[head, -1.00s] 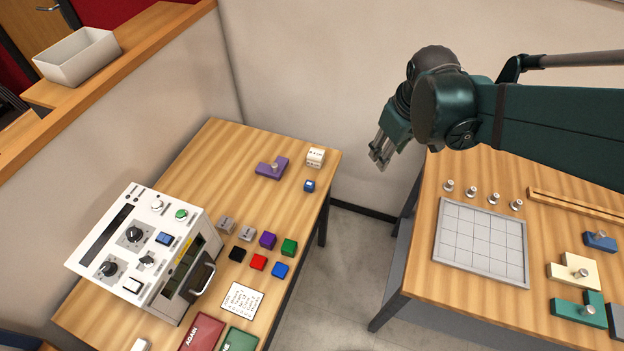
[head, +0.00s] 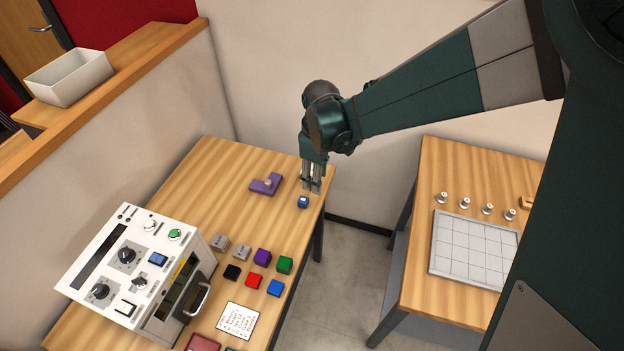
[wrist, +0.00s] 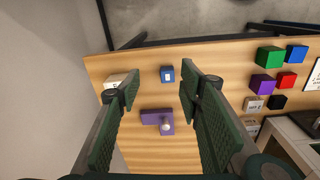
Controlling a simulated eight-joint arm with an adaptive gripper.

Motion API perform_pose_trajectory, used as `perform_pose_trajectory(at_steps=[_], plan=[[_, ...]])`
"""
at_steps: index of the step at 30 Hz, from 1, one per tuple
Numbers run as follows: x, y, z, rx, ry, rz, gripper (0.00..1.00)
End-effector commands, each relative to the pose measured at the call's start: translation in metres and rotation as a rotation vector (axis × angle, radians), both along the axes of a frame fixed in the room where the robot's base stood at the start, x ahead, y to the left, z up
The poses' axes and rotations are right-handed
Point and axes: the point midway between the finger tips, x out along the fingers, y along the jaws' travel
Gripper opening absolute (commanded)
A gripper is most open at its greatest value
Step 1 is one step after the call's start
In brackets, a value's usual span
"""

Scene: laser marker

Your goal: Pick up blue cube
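A plain blue cube (head: 274,288) lies on the left table, at the right end of a group of coloured cubes; it shows at the upper right of the wrist view (wrist: 297,53). A smaller blue block with a whitish mark (head: 303,202) lies near the table's far right corner; in the wrist view (wrist: 167,74) it appears between my fingertips. My gripper (head: 311,187) points down over that corner, just behind the smaller block in the head view. In the wrist view my gripper (wrist: 160,84) is open and empty, its fingers well apart.
A purple piece with a knob (head: 266,184) and a white block (wrist: 116,80) lie near the smaller block. Red (head: 252,281), green (head: 285,265) and purple (head: 262,257) cubes are close to the plain blue cube. The white marker machine (head: 135,262) stands left of them.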

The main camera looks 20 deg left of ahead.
Motion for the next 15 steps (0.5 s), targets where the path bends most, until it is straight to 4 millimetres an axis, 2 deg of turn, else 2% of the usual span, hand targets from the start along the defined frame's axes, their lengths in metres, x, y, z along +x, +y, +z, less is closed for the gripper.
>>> perform_pose_trajectory(at_steps=[1,6,15], plan=[[-0.001,0.011,-0.008,-0.006,0.007,0.026,0.37],[-0.007,0.031,-0.029,-0.023,0.027,0.091,0.37],[-0.01,0.042,-0.04,-0.032,0.038,0.127,0.37]])
